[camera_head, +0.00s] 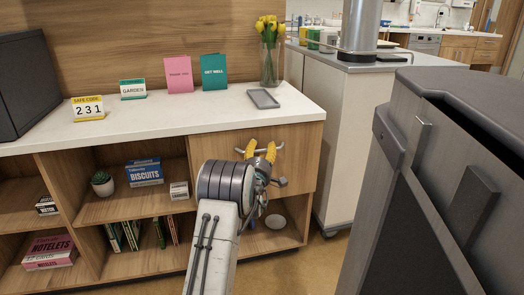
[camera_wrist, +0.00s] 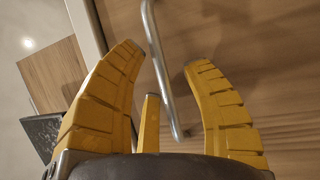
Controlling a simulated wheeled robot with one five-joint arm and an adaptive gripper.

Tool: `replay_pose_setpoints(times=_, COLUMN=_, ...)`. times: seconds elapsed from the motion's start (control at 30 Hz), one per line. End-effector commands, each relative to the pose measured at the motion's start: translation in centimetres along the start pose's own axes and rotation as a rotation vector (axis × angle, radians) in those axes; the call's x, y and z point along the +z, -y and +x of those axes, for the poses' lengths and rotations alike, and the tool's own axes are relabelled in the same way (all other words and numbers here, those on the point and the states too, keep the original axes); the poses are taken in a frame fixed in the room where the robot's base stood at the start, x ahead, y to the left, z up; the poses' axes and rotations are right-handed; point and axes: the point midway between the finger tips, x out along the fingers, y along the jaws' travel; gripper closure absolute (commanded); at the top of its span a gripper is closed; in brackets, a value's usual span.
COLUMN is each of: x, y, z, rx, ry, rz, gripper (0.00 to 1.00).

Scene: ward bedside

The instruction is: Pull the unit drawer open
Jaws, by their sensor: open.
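The unit drawer (camera_head: 304,165) is a wooden front under the right end of the white counter, and it looks closed, flush with the unit. Its silver bar handle (camera_wrist: 157,60) runs between my fingers in the wrist view; in the head view only its ends show beside the fingers. My gripper (camera_head: 261,150) is in front of the drawer with its yellow fingers apart. In the wrist view, my gripper (camera_wrist: 163,56) has a finger on each side of the bar, with gaps visible. The wooden drawer front (camera_wrist: 240,50) fills the background there. My arm hides the drawer's lower left part in the head view.
Open shelves hold boxes and books to the left. A pale cabinet (camera_head: 340,130) stands close on the right.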

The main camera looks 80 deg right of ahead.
Motion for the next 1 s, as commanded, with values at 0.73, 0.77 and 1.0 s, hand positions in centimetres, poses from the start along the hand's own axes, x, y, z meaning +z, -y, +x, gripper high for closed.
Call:
replay_pose_setpoints(times=0.73, x=-0.02, y=0.02, z=-0.02, rx=0.0, ry=0.0, rz=0.0, gripper=1.0)
replay_pose_setpoints(times=0.77, x=-0.02, y=0.03, z=-0.02, rx=-0.001, ry=0.0, rz=0.0, gripper=1.0)
replay_pose_setpoints(times=1.0, x=-0.04, y=0.05, z=-0.03, rx=-0.001, ry=-0.001, rz=0.001, gripper=1.0)
